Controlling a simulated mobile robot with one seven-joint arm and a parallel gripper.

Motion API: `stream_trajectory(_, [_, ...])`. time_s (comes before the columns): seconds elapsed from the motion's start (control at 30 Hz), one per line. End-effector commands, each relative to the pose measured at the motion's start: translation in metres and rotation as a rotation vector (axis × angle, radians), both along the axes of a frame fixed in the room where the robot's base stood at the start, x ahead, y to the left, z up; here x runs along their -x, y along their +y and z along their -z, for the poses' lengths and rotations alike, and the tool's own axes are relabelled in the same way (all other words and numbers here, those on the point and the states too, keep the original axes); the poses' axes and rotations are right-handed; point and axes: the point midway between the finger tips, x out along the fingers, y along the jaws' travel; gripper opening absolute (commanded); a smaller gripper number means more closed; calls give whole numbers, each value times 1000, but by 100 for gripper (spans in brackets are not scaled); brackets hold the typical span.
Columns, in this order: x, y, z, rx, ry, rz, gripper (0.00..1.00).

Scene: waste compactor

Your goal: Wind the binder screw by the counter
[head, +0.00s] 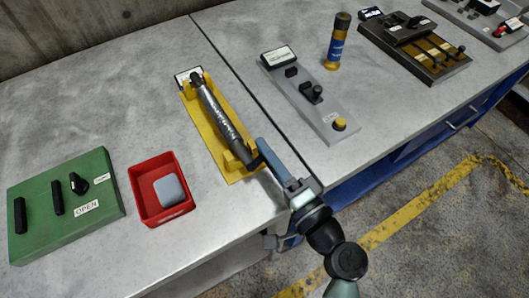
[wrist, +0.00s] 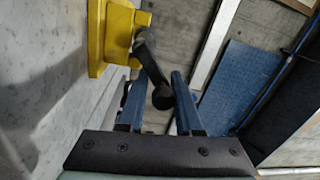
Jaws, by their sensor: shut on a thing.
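The binder screw (head: 224,122) is a long dark rod with white markings, lying in a yellow base (head: 236,174) on the grey bench. A small white-faced black box (head: 186,76) stands at its far end; I cannot read its face or tell if it is the counter. At the screw's near end, a dark crank (wrist: 151,65) reaches out from the yellow mount (wrist: 112,35) in the wrist view. My gripper (wrist: 157,92), with blue fingers, is shut on the crank's round black handle (wrist: 162,98). The gripper (head: 262,150) partly hides this end in the head view.
A red tray (head: 142,194) with a grey-blue block (head: 170,190) and a green panel marked OPEN (head: 100,215) lie left. A grey panel (head: 318,103) with a yellow knob and a brown bottle (head: 337,42) stand right. Bare bench surrounds them; the front edge is near my gripper.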

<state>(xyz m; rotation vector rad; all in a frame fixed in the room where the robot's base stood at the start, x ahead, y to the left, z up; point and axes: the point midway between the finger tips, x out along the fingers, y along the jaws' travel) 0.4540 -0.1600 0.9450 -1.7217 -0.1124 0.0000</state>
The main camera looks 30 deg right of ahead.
Motion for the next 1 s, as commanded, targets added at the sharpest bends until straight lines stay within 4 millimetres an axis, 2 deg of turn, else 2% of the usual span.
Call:
stream_trajectory(0.5, [-2, -3, 10, -336, 8, -11, 0])
stream_trajectory(1.0, [-2, -6, 16, -515, 15, -9, 0])
